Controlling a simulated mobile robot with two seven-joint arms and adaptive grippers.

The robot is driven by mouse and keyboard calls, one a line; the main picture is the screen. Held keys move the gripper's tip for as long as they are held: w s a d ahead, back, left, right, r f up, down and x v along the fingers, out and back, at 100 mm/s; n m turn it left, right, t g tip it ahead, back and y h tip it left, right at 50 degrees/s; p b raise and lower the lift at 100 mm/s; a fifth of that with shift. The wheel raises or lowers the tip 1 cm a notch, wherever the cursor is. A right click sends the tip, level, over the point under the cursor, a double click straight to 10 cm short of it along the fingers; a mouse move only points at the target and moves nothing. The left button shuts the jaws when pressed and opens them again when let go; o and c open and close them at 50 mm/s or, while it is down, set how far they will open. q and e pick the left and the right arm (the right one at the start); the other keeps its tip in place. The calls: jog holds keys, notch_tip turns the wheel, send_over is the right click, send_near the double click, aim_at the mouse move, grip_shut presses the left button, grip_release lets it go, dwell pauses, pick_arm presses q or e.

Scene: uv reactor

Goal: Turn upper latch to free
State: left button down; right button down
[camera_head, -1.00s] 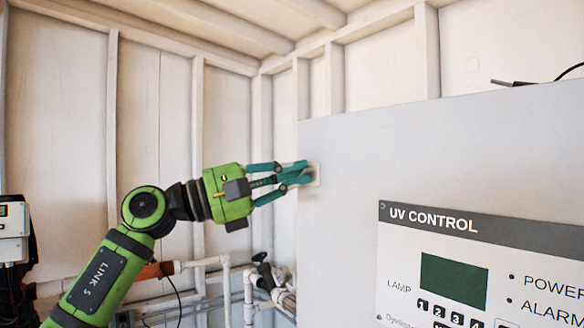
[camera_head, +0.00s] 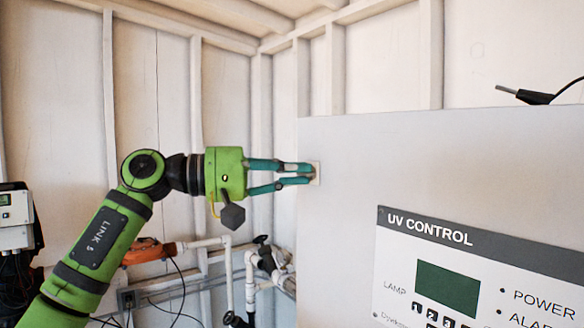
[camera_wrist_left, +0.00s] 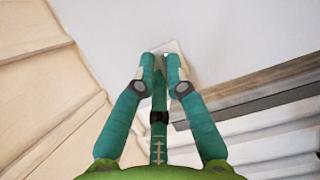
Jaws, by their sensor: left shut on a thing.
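The upper latch (camera_head: 316,173) shows as a small pale plate near the left edge of the grey cabinet door (camera_head: 345,235). My left gripper (camera_head: 309,174) is at the latch, with its teal fingers shut on it. In the left wrist view the latch plate (camera_wrist_left: 171,47) shows behind the fingertips, and the left gripper (camera_wrist_left: 162,62) hides the part between them. The latch's exact angle cannot be told. My right gripper is in neither view.
The UV control panel (camera_head: 440,238) is on the cabinet front at the lower right. A black cable with a plug (camera_head: 534,97) lies on the cabinet top. White pipes (camera_head: 250,285) run below my left gripper.

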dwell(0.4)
pick_arm(q)
jog(key=c, duration=1.6)
grip_release()
jog(key=shift+o, duration=0.2)
jog(key=v, duration=1.2)
